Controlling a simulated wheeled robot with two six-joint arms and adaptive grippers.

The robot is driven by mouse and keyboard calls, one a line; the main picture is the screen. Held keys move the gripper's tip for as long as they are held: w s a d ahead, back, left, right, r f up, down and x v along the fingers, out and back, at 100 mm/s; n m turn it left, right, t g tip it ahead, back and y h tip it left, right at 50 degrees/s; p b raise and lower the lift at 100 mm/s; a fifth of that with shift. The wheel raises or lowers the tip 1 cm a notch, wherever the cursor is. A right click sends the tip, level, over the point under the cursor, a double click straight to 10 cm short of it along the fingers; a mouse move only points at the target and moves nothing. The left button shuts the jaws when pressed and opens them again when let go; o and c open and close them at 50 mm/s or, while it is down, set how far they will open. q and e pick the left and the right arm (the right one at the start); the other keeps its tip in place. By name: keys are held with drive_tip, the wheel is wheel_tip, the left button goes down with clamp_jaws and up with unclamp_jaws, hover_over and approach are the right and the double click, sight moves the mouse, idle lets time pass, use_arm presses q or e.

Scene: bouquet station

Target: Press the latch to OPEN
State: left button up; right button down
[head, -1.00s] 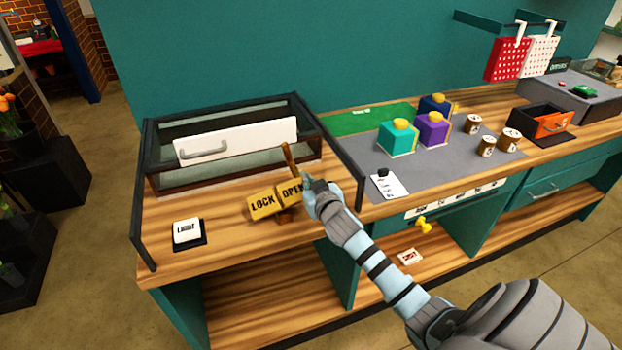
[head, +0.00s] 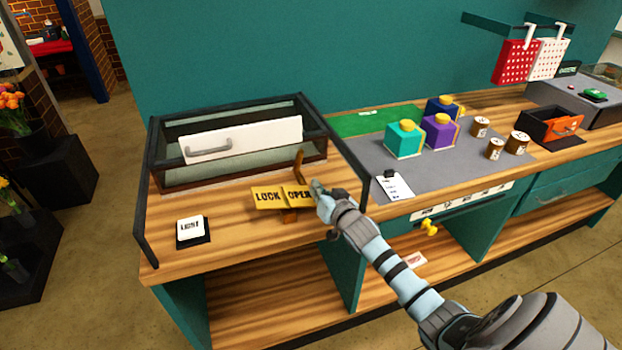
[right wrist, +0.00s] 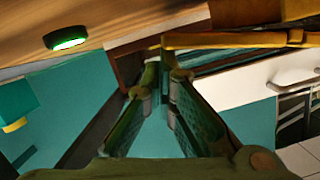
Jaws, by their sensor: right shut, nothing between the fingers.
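The latch is a yellow rocker plate (head: 268,198) marked LOCK on its left half and OPEN on its right half. It sits nearly level on the counter in front of the glass case. An orange-brown lever (head: 298,166) stands up behind it, leaning slightly right. My right gripper (head: 316,187) is shut and empty at the right end of the OPEN half; its tips look close to or touching it, but contact is unclear. In the right wrist view, the shut fingers (right wrist: 165,70) are close to a yellow bar (right wrist: 235,40), likely the plate's edge. My left gripper is out of view.
The glass case (head: 240,133) has a white front with a handle (head: 265,138). A LIGHT button (head: 191,229) stands at the left of the counter. A grey mat with a teal block (head: 404,139), other blocks and jars lies to the right. A white tag (head: 394,186) is near my arm.

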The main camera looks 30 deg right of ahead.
idle(0.3)
wheel_tip(320, 180, up, 5)
drive_tip(key=p, duration=0.5)
drive_tip(key=d+f+v, duration=0.1)
drive_tip(key=v, duration=0.8)
drive_tip(key=shift+s+a, duration=0.2)
drive_tip(key=shift+s, duration=0.4)
drive_tip(key=shift+r, duration=0.1)
